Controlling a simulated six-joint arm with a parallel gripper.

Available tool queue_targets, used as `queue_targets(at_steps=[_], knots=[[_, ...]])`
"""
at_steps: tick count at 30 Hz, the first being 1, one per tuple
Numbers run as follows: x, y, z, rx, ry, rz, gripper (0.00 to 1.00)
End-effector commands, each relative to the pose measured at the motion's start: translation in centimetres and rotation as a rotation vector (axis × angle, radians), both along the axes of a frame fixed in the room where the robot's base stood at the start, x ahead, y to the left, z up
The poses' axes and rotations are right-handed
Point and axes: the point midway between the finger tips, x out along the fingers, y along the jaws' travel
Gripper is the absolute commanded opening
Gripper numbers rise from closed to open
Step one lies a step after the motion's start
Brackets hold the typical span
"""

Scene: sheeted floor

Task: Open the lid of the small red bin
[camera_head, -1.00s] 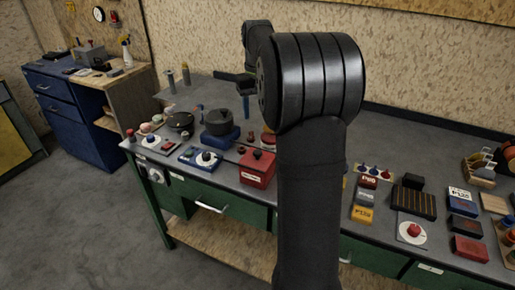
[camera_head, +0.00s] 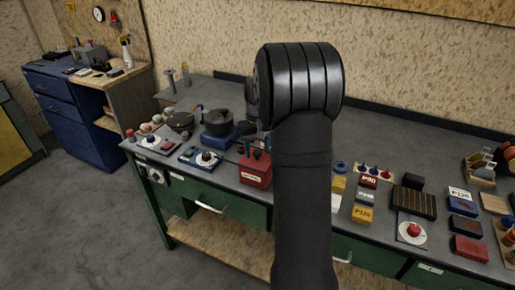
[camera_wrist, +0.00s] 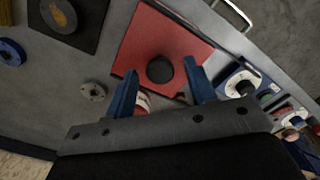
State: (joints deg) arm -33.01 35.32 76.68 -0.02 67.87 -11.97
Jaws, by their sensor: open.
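The small red bin (camera_head: 256,172) stands near the front edge of the bench, with a pale label on its front. In the wrist view its red lid (camera_wrist: 158,38) lies flat and looks shut, with a round black knob (camera_wrist: 160,70) on it. My gripper (camera_wrist: 160,66) is open, with two blue fingers. In that view the fingertips lie on either side of the knob, over the lid's near part. I cannot tell whether they touch it or how far above it they are. In the head view my arm hides much of the gripper.
A black pot (camera_head: 218,121) on a blue base and a blue plate with a white dial (camera_head: 206,158) stand left of the bin. The dial plate also shows in the wrist view (camera_wrist: 242,80). Yellow and red boxes stand to the right. A small metal disc (camera_wrist: 92,92) lies near the lid.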

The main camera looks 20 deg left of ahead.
Motion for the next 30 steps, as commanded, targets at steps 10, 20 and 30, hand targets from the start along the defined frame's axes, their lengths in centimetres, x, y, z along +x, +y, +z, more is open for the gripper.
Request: queue_targets(at_steps=[10,20,30], knots=[[0.0,0.0,0.0,0.0,0.0,0.0,0.11],[0.0,2.0,0.0,-0.001,0.001,0.003,0.0],[0.0,7.9,0.0,-0.001,0.001,0.002,0.0]])
